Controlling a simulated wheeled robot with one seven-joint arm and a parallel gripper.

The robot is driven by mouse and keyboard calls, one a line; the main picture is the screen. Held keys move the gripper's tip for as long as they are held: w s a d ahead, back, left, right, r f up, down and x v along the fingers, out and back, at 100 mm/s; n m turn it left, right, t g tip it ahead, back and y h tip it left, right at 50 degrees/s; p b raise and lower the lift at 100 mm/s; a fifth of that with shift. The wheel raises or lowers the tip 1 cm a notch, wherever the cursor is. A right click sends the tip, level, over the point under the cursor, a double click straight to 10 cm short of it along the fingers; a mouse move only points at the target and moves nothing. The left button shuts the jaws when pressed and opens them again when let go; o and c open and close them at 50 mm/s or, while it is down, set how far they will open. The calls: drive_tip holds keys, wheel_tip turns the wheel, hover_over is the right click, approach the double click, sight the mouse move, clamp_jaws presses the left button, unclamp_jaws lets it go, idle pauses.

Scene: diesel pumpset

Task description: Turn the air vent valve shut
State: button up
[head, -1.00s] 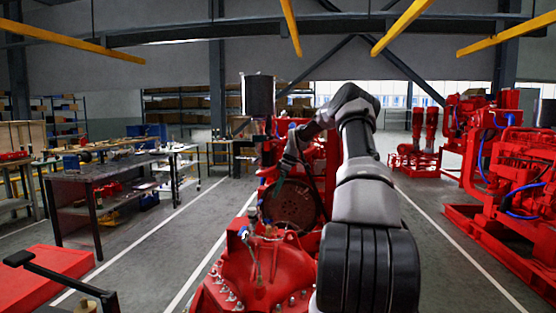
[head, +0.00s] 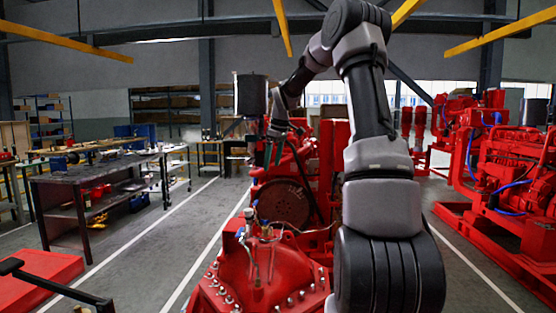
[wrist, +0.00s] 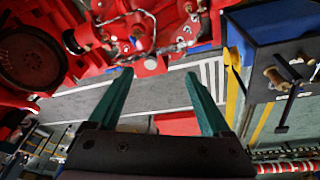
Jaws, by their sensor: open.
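The red pump casing (head: 262,285) stands low in the middle of the head view. Small fittings with blue and brass parts (head: 265,230) rise from its top beside a thin pipe. The air vent valve seems to be among them, but its handle is too small to read. My gripper (head: 272,155) is above and beyond these fittings, apart from them. In the wrist view my gripper (wrist: 160,78) shows two teal fingers spread open with nothing between them. Red machinery with several fittings (wrist: 140,38) lies beyond the fingertips there; I cannot tell which is the valve.
A dark workbench (head: 100,178) with tools stands on the left. A red engine set (head: 510,170) stands on the right. A dark cylinder (head: 250,95) rises behind my gripper. A red box (head: 45,275) is at lower left. The floor aisle between bench and pump is clear.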

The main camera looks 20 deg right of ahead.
drive_tip(key=shift+s+a+r+m, duration=0.15)
drive_tip(key=shift+s+r+m, duration=0.15)
drive_tip(key=shift+s+r, duration=0.4)
drive_tip(key=shift+f, duration=0.1)
drive_tip(key=s+a+r+m+t+h, duration=0.15)
drive_tip(key=s+a+r, duration=0.25)
drive_tip(key=s, duration=0.4)
drive_tip(key=s+a+r+m+y, duration=0.1)
drive_tip(key=s+a+r+m, duration=0.2)
drive_tip(key=s+r, duration=0.35)
drive_tip(key=s+a+m+t, duration=0.1)
drive_tip(key=s+m, duration=0.1)
drive_tip(key=s, duration=0.5)
drive_tip(key=s+a+f+m+t+y, duration=0.1)
drive_tip(key=s+m, duration=0.1)
drive_tip(key=s, duration=0.5)
drive_tip(key=s+a+f+m+t, duration=0.1)
drive_tip(key=s+m, duration=0.2)
drive_tip(key=s, duration=0.3)
drive_tip(key=shift+s+f, duration=0.25)
drive_tip(key=shift+s, duration=0.15)
